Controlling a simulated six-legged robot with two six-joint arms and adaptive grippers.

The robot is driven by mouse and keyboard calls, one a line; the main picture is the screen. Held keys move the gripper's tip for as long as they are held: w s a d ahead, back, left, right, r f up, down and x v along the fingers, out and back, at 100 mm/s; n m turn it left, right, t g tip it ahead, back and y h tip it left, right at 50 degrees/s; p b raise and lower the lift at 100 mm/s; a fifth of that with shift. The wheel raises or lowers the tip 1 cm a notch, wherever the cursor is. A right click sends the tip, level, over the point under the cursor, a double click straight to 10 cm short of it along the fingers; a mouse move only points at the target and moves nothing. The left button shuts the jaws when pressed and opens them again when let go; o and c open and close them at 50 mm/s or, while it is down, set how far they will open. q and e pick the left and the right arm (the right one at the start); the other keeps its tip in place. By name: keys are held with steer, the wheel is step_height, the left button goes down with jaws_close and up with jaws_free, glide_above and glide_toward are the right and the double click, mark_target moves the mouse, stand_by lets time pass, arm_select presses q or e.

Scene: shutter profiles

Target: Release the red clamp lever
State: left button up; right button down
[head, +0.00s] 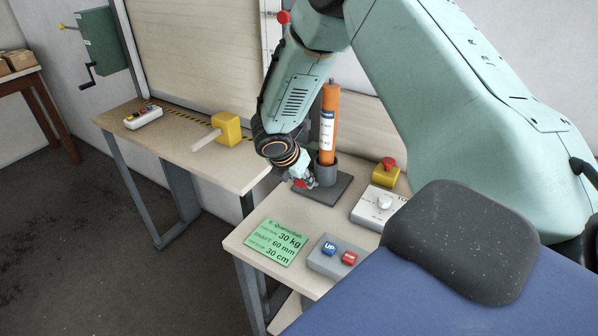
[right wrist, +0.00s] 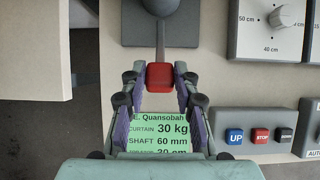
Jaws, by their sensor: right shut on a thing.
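The red clamp lever has a red grip (right wrist: 160,74) on a grey metal arm that runs up to a dark round clamp in the right wrist view. In the head view its red end (head: 300,184) shows small at the foot of the orange tube (head: 327,120), which stands upright in a dark grey holder (head: 326,172) on a flat base plate (head: 327,193). My right gripper (head: 307,181) is at the lever; in the right wrist view its fingers (right wrist: 160,80) are shut on the red grip, one on each side. My left gripper is not in view.
A green label card (head: 276,242), a button box (head: 333,256), a dial box (head: 378,207) and a red-topped yellow emergency stop (head: 386,172) lie around the base on the bench. A yellow block with a pale handle (head: 227,129) sits further left. A gap separates the two bench parts.

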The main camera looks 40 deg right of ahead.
steer(key=shift+w+d+r+p, duration=0.25)
steer(key=shift+d+r+p, duration=0.2)
steer(key=shift+r, duration=0.15)
steer(key=shift+d+r+p, duration=0.35)
steer(key=shift+d+p, duration=0.1)
steer(key=shift+d, duration=0.15)
steer(key=shift+w, duration=0.1)
steer(key=shift+w+r, duration=0.1)
steer(key=c, duration=1.4)
jaws_free()
steer(key=o, duration=0.4)
steer(key=shift+d+f, duration=0.15)
steer(key=shift+f, duration=0.05)
steer(key=shift+a, duration=0.2)
